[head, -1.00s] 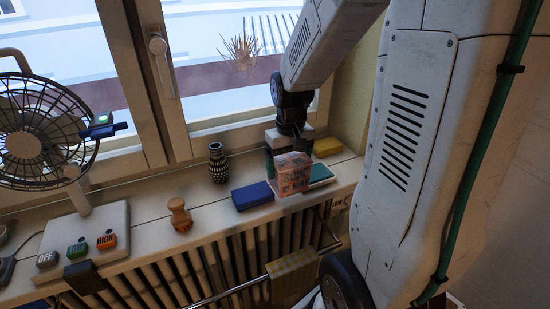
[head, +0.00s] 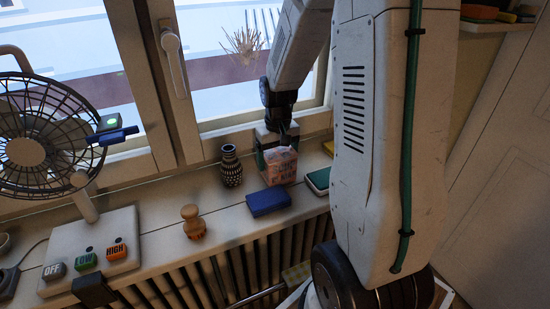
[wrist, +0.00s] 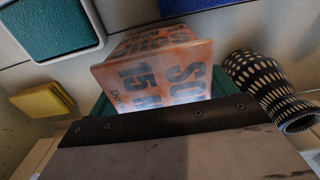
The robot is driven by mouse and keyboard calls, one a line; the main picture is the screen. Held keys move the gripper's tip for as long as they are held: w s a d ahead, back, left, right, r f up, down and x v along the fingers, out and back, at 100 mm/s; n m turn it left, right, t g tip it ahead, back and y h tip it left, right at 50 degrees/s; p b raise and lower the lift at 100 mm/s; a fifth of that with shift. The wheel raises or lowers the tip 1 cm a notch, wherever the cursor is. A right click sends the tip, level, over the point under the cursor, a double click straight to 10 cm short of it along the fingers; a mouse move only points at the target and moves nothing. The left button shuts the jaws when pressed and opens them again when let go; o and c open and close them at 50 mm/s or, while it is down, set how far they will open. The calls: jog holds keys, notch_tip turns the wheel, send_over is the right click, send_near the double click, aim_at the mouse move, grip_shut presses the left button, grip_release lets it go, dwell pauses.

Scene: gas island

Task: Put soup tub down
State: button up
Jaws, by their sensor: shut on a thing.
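The soup tub (head: 279,166) is a pale orange box with dark printed lettering. It is over the windowsill, behind the blue box and to the right of the vase. In the wrist view the tub (wrist: 160,62) fills the middle, its lettering facing the camera. My gripper (head: 273,142) is shut on the tub from the window side. Green finger parts show beside the tub, but their tips are partly hidden by it. I cannot tell whether the tub's base touches the sill.
A patterned vase (head: 231,166) stands close left of the tub. A blue box (head: 268,201) lies in front, a green-topped box (head: 318,180) to the right. A yellow block (wrist: 45,100) lies near the window. A wooden peg figure (head: 193,222) and a fan (head: 45,135) stand further left.

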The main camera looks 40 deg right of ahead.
jog(key=shift+d+f, duration=0.15)
jog(key=o, duration=1.3)
